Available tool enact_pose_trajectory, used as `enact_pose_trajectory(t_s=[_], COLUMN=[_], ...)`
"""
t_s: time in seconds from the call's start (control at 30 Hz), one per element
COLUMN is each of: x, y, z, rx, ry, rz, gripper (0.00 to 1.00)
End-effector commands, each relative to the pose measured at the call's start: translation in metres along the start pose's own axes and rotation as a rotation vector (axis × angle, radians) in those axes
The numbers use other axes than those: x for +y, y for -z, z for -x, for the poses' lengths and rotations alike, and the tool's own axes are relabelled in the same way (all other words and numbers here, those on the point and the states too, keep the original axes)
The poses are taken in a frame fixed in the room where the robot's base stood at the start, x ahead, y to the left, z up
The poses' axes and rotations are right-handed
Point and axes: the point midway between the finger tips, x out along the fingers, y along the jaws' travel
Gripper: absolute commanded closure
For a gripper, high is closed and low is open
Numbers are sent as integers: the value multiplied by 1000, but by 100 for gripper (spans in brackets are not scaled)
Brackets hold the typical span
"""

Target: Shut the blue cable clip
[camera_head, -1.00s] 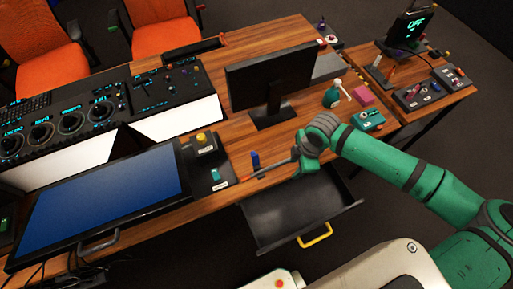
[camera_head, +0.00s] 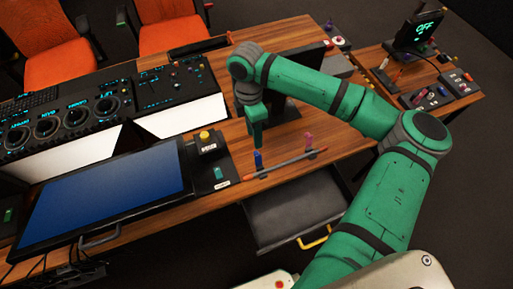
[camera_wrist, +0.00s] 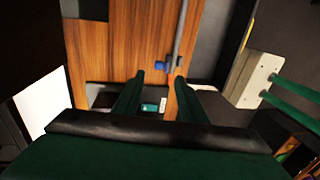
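The blue cable clip (camera_head: 258,158) stands up at the table's front edge, near the left end of a grey rod or cable (camera_head: 287,164). In the wrist view the blue clip (camera_wrist: 160,66) shows blue parts on and beside the cable (camera_wrist: 180,35); I cannot tell how far its lid stands open. My gripper (camera_head: 257,146) points down just above and behind the clip in the head view. In the wrist view my gripper (camera_wrist: 158,77) has its two green fingers apart, with nothing between them, and the clip just beyond the tips.
A pink clip (camera_head: 309,141) stands near the cable's right end. An open drawer (camera_head: 280,218) with a yellow handle (camera_head: 315,239) juts out below. Left are a box with a teal button (camera_head: 218,175), a yellow-button box (camera_head: 209,143) and a large screen (camera_head: 105,195).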

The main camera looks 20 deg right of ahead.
Motion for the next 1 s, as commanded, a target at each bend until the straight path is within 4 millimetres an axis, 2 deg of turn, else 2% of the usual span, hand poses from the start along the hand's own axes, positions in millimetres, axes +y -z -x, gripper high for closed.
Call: enact_pose_trajectory(t_s=[0.2, 0.4, 0.6, 0.87, 0.93, 1.0], x=[-1, 0, 0, 0, 0, 0], y=[0, 0, 0, 0, 0, 0], z=[-41, -68, -79, -80, -80, -80], rx=[2, 2, 1, 1, 1, 1], ry=[2, 1, -1, -1, -1, -2], rz=[-1, 0, 0, 0, 0, 0], gripper=[62, 62, 62, 62, 74, 90])
